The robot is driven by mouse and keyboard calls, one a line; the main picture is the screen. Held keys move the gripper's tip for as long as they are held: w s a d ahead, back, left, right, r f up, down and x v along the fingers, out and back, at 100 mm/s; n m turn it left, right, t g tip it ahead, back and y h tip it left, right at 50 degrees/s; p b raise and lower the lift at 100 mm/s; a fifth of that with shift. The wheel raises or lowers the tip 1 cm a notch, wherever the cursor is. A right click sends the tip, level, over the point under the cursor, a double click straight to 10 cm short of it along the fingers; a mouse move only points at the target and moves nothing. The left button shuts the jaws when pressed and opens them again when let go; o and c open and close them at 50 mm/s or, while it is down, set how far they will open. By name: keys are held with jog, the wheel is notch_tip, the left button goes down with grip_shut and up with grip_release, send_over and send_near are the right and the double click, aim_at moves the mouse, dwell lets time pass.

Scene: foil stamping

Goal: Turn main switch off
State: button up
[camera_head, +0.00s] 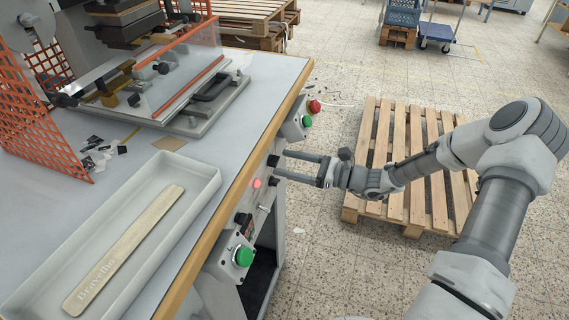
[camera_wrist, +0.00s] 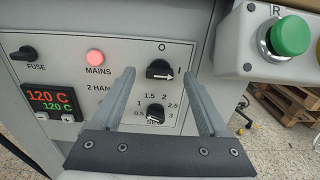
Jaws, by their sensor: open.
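The main switch (camera_wrist: 160,69) is a black rotary knob on the grey control panel (camera_wrist: 100,75), marked O above and I to its right. Its pointer end faces right, toward I. The round MAINS lamp (camera_wrist: 95,57) glows red to its left; the lit lamp also shows in the head view (camera_head: 257,183). My gripper (camera_head: 279,164) is open and empty, reaching the panel from the right. In the wrist view its fingertips appear on either side of the switch; I cannot tell whether they touch it.
Below the switch is a black SEC dial (camera_wrist: 155,113). A fuse knob (camera_wrist: 24,53) and temperature display (camera_wrist: 53,103) sit left. A box with a green button (camera_wrist: 290,36) juts out right. The bench edge (camera_head: 240,165) runs above the panel; a pallet (camera_head: 430,190) lies on the floor.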

jog(key=shift+w+a, duration=0.25)
jog(key=shift+a, duration=0.35)
grip_shut()
